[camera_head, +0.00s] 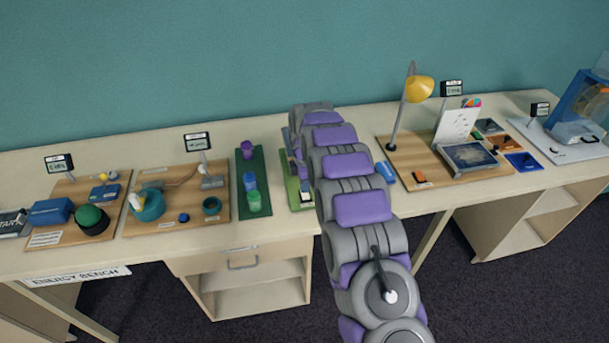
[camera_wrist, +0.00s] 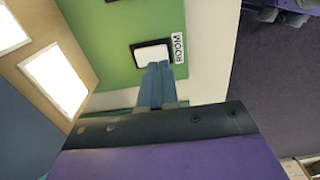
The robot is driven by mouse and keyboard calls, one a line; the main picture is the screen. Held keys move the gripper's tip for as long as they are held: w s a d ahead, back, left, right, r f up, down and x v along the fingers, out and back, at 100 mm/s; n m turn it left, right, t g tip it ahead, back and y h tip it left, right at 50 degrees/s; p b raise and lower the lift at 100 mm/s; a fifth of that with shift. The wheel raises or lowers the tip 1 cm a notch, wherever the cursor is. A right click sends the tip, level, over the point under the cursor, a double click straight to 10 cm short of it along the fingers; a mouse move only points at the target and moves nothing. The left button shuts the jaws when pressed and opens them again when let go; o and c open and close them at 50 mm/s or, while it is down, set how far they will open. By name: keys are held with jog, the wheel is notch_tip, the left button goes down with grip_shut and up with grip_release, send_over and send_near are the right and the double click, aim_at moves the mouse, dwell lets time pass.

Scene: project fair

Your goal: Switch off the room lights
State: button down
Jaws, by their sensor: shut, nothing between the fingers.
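A white switch plate in a black frame (camera_wrist: 150,53) sits on a green board (camera_wrist: 105,35), with a white label reading "ROOM" (camera_wrist: 178,48) beside it. My gripper (camera_wrist: 160,68) is shut and empty. Its two blue-grey fingertips are together at the lower edge of the white switch and overlap it in the wrist view. I cannot tell whether they touch it. In the head view the green board (camera_head: 292,190) stands on the bench, partly hidden by my arm, with a small white patch near its front end. My gripper is mostly hidden there behind my arm.
The long bench (camera_head: 270,160) runs along the teal wall. A dark green strip with purple, blue and green cups (camera_head: 250,180) is left of the board. A blue piece (camera_head: 385,171) and a wooden board with a yellow lamp (camera_head: 419,88) are to the right.

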notch_tip(320, 180, down, 3)
jog(key=shift+r, duration=0.15)
jog(key=shift+s, duration=0.1)
dwell(0.4)
